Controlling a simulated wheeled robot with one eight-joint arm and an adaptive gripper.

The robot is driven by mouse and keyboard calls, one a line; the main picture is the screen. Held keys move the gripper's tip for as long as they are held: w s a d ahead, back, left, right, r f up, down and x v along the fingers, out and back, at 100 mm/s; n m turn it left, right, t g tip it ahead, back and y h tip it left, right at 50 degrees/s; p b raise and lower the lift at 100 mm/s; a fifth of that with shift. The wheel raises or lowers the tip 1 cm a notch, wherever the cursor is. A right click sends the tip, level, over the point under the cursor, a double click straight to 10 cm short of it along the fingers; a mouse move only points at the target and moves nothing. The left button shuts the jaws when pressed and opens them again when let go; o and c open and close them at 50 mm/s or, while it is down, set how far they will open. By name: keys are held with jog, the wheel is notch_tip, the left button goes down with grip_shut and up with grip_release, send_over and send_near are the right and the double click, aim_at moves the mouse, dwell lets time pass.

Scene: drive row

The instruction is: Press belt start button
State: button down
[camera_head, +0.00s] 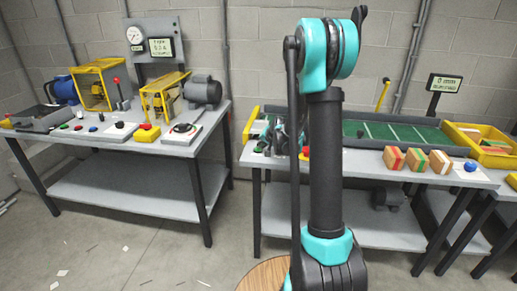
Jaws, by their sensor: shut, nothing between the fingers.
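The belt (398,133) is a green strip with pale cross lines on the right bench. At its left end, small controls sit on the bench front: a green button (260,147) and a red one (305,152) partly hidden by my arm. I cannot read any label, so which button starts the belt is not certain. My gripper (281,143) seems to be the small dark and teal shape low over the bench, just right of the green button. It is partly hidden by my arm, its fingers look closed, and I cannot tell whether it touches anything.
A yellow bin (468,129) and a display (443,84) stand behind. The left bench (181,146) holds machines and other buttons.

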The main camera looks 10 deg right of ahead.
aim_at(261, 151)
jog(key=shift+r, duration=0.45)
notch_tip(261, 151, up, 6)
dwell(0.8)
dwell(0.4)
jog(key=s+d+f+n+g+h, duration=0.1)
jog(key=s+f, duration=0.1)
jog(key=s, duration=1.1)
jog(key=s+d+f+n+g+h, duration=0.1)
jog(key=s+f+n+g, duration=0.1)
jog(key=s, duration=1.2)
jog(key=s+f+n+g, duration=0.1)
jog(key=s+f, duration=0.3)
jog(key=s, duration=0.9)
jog(key=shift+s+d+n+g+h, duration=0.3)
jog(key=shift+d+n+h, duration=0.1)
jog(key=shift+n, duration=0.3)
